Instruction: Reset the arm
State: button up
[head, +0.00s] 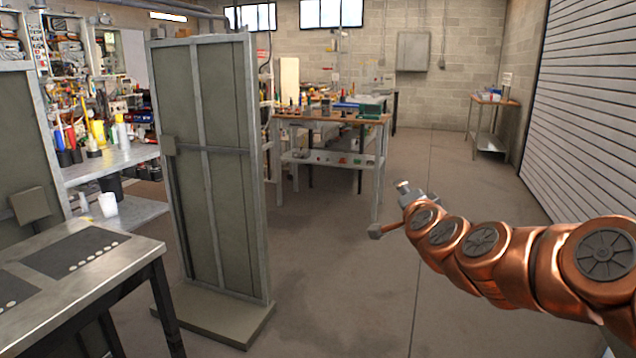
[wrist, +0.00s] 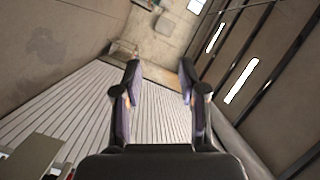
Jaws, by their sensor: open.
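My copper-coloured arm reaches in from the right edge of the head view. My gripper (head: 388,231) is at the arm's far end, in the air over open floor, seen small and from behind. In the wrist view the two dark fingers of my gripper (wrist: 159,85) stand apart with nothing between them. Beyond the fingers, the wrist view shows a ribbed roller door (wrist: 75,125) tilted in the picture.
A tall grey panel on a foot (head: 222,180) stands left of my gripper. A metal table (head: 110,255) is at the lower left. A cluttered workbench (head: 335,118) stands behind. The roller door (head: 595,110) closes the right side. Floor between is clear.

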jog(key=s+a+n+g+y+p, duration=0.5)
jog(key=s+a+n+g+p, duration=0.45)
jog(key=s, duration=0.75)
jog(key=s+d+n+g+h+p, duration=0.1)
jog(key=s+d+g+p, duration=0.1)
jog(key=s, duration=0.9)
jog(key=s+d+n+g+h+p, duration=0.1)
jog(key=s+d+g+h+p, duration=0.1)
jog(key=s, duration=0.9)
jog(key=s+d+n+g+h+p, duration=0.1)
jog(key=s+d+g+p, duration=0.3)
jog(key=s+p, duration=0.3)
jog(key=s+g, duration=0.1)
jog(key=s, duration=0.2)
jog(key=shift+s, duration=0.4)
